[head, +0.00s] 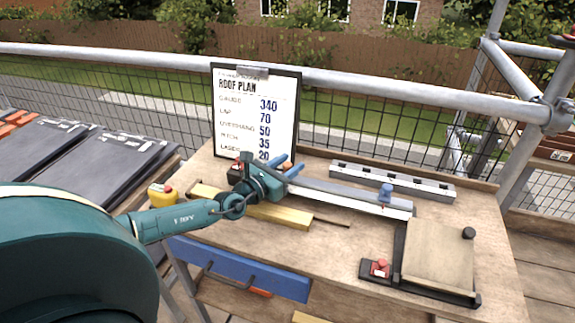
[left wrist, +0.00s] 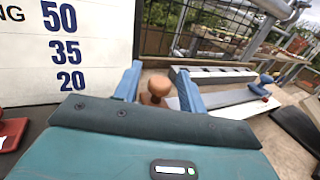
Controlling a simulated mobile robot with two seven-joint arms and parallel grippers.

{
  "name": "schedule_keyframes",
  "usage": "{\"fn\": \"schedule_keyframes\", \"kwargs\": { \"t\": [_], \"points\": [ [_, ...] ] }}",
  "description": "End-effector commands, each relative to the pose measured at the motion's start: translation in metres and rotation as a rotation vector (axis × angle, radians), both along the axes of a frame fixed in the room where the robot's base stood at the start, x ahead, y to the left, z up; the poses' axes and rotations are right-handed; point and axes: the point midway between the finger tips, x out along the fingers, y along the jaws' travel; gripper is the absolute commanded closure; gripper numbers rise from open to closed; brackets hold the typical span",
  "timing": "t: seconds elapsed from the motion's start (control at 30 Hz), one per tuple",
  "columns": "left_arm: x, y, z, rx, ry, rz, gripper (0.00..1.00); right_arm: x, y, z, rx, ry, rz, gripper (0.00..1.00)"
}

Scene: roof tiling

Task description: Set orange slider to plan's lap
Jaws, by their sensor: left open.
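The roof plan board (head: 254,120) stands at the bench's back and reads lap 70. In the left wrist view an orange-brown knob (left wrist: 156,86), apparently the orange slider, shows between the blue fingers of my left gripper (left wrist: 158,72). The gripper is open, with a finger on each side of the knob; contact cannot be told. My right gripper is not in view.
A blue knob (head: 386,191) sits toward the rail's right end. A grey slotted bar (head: 392,181) lies behind. A board fixture (head: 438,258) with another red knob (head: 380,267) is at right.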

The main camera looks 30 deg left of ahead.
Motion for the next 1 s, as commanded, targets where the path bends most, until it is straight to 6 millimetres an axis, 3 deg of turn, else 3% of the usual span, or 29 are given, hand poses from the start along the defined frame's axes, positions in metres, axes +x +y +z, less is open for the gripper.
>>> {"fn": "schedule_keyframes", "kwargs": {
  "t": [0.17, 0.67, 1.0],
  "points": [
    [-0.0001, 0.0000, 0.0001, 0.000, 0.000, 0.000, 0.60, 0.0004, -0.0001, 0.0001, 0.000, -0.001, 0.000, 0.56],
    [-0.0004, 0.0003, 0.0003, 0.000, -0.001, 0.000, 1.00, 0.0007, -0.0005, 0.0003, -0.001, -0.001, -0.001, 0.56],
    [-0.0008, 0.0024, -0.0014, 0.000, -0.001, 0.001, 1.00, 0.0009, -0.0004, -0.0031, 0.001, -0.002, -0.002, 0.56]
  ]
}}
